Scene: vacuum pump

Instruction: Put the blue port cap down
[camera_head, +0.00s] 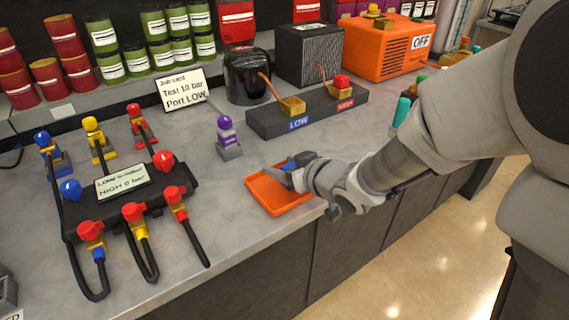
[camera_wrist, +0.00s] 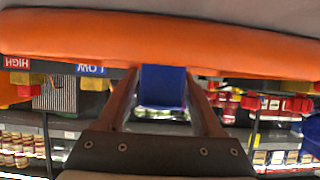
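The blue port cap (camera_head: 289,165) is at my gripper (camera_head: 285,176), low over the orange tray (camera_head: 267,198) near the bench's front edge. In the wrist view the blue cap (camera_wrist: 163,86) sits between the two fingertips, with a finger against each side. My gripper (camera_wrist: 163,92) is shut on it. The orange tray (camera_wrist: 160,35) fills a band across the upper wrist view, close to the cap. I cannot tell whether the cap touches the tray floor.
A purple-capped fitting (camera_head: 227,135) stands behind the tray. The black block (camera_head: 315,117) with LOW and HIGH ports is farther back. The black manifold (camera_head: 130,195) with valves and hoses is at left. Bare bench lies between manifold and tray.

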